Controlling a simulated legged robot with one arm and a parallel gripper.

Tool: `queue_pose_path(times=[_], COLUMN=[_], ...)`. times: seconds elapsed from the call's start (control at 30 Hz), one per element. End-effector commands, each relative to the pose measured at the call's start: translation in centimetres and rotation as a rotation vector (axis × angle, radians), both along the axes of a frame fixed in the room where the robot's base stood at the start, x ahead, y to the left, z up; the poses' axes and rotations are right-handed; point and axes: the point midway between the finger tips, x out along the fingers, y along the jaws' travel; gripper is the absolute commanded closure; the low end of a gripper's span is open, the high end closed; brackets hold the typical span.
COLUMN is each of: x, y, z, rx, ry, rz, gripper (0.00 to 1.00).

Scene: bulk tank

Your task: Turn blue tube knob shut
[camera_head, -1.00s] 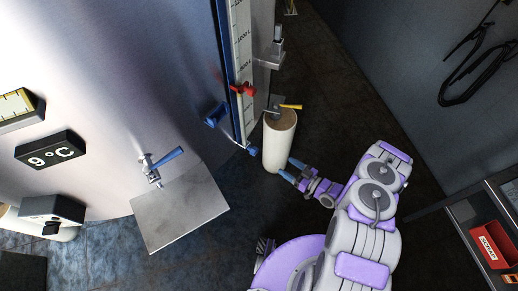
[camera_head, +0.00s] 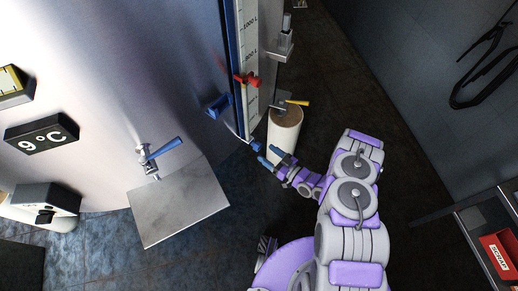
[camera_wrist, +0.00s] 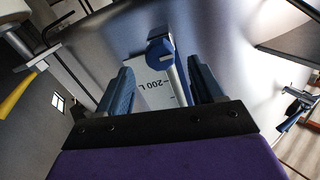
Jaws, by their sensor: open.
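The blue tube knob (camera_head: 257,145) sits at the foot of the level gauge tube on the tank, in the head view. In the wrist view the blue knob (camera_wrist: 158,52) shows ahead, between the two fingers, above a scale marked 200 L. My gripper (camera_head: 269,156) is open and empty. In the head view its fingertips are just right of and below the knob. In the wrist view the blue fingers of my gripper (camera_wrist: 160,68) stand either side of the knob's line; I cannot tell whether they touch it.
A metal plate (camera_head: 180,205) juts out below a blue-handled tap (camera_head: 164,149).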

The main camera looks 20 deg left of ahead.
Motion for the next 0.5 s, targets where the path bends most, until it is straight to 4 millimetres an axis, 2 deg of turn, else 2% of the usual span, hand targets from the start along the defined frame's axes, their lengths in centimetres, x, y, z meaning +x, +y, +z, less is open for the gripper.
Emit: queue_pose_path(times=[0.03,0.2,0.5], x=[0.3,1.4,2.2], y=[1.0,3.3,5.1], z=[-0.2,-0.1,0.0], rx=[0.000,-0.001,-0.001], ry=[-0.002,-0.003,0.000], rz=[0.004,0.003,-0.001], gripper=[0.33,0.33,0.33])
